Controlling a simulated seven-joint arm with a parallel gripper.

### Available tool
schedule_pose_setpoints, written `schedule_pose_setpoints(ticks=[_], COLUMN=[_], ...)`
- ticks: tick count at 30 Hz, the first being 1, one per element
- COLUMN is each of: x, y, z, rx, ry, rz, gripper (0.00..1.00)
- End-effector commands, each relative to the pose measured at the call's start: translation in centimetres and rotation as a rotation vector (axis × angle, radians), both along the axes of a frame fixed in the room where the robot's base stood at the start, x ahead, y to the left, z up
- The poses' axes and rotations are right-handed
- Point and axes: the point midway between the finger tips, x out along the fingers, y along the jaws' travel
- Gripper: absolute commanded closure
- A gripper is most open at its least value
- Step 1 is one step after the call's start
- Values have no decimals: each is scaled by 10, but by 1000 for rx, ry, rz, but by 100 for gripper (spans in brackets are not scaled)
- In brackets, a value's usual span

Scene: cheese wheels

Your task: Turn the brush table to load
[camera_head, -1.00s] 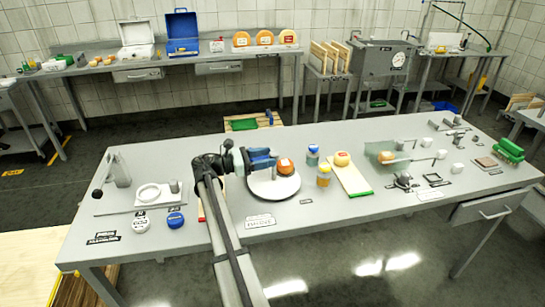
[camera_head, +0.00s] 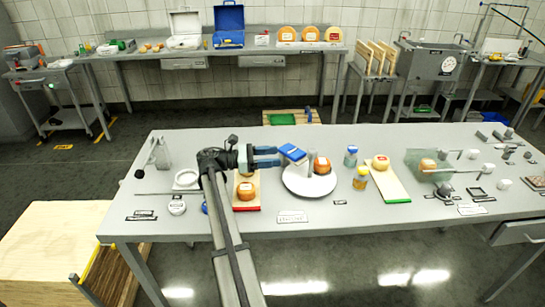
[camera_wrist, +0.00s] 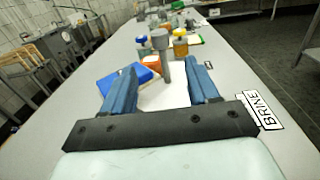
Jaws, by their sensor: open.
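The brush table is a white round disc (camera_head: 308,186) near the table's middle, also seen in the wrist view (camera_wrist: 165,98). An orange cheese wheel (camera_head: 321,165) stands on it. A grey upright post with a wider top (camera_wrist: 161,55) rises near the disc, ahead of my fingers in the wrist view. A blue block (camera_head: 292,152) lies tilted beside the cheese; what it rests on is unclear. My gripper (camera_head: 278,157) is open and empty at the disc's left side. Its two blue fingers (camera_wrist: 164,92) point toward the post, which shows between them without clear contact.
A blue-capped jar (camera_head: 350,157) and a yellow jar (camera_head: 360,178) stand right of the disc. A yellow cheese sits on a green-edged board (camera_head: 394,187) farther right. Another orange cheese (camera_head: 246,191) sits on a red-edged board beside my arm.

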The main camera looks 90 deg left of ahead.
Motion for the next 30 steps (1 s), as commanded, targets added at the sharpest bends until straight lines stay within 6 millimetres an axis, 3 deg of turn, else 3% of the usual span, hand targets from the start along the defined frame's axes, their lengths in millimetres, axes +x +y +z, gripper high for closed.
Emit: schedule_pose_setpoints(ticks=[4, 7, 16, 20, 30], x=[5, 12, 43, 44, 34], y=[0, -11, -75, -75, -43], z=[1, 3, 11, 12, 12], rx=[1, 3, 9, 7, 1], ry=[0, 0, 1, -1, 0], rz=[-4, -9, 84, 206, 392], gripper=[39, 39, 39, 39, 39])
